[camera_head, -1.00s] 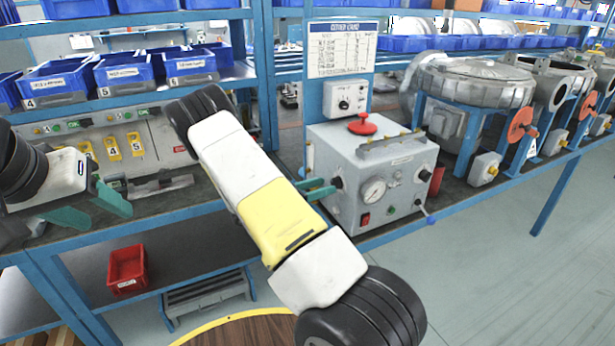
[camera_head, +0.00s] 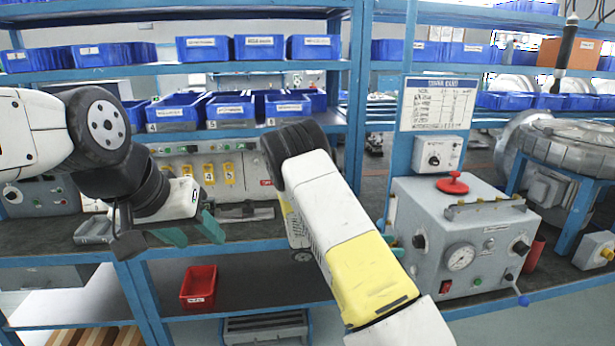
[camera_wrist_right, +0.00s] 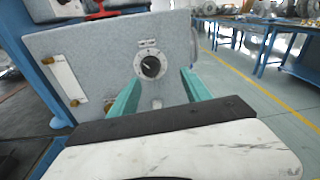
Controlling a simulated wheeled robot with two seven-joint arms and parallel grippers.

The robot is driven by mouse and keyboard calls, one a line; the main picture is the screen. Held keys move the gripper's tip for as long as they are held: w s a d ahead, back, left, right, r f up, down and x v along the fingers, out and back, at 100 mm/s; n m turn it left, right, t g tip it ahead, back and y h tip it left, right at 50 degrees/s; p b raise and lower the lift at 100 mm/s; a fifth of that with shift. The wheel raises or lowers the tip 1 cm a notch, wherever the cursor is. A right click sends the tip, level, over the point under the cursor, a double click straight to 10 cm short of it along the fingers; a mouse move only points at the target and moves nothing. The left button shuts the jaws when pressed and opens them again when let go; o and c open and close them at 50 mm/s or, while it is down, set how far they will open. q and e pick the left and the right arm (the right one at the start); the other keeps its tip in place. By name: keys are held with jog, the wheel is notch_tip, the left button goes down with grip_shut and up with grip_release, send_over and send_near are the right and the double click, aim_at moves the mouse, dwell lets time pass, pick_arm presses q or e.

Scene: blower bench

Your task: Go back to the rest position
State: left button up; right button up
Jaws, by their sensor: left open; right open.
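My right gripper (camera_wrist_right: 161,84) is open and empty in the right wrist view. Its two green fingers point at the side of a grey test box, with the black round knob (camera_wrist_right: 151,66) showing between and beyond them. I cannot tell whether they touch the box. In the head view my right arm crosses the middle and hides most of that gripper, left of the grey box (camera_head: 462,235). My left gripper (camera_head: 200,236) is open and empty, with green fingers, in front of the bench at the left.
The grey box carries a red knob (camera_head: 452,184) and a gauge (camera_head: 460,257). Blue bins (camera_head: 188,112) line the shelves above. A red bin (camera_head: 198,287) sits on the lower shelf. Blue uprights and the bench edge are close to both arms. Floor is free at the right.

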jog(key=s+a+r+m+t+y, duration=0.3)
jog(key=s+a+r+m+y, duration=0.4)
jog(key=s+r+m+y, duration=0.2)
jog(key=s+a+r+m+t+y, duration=0.3)
jog(key=s+a+r+m+y, duration=0.4)
jog(key=s+r, duration=0.7)
jog(key=s+m+y, duration=0.1)
jog(key=m+y, duration=0.1)
jog(key=y, duration=0.1)
jog(key=shift+a+m, duration=0.15)
jog(key=shift+m, duration=0.25)
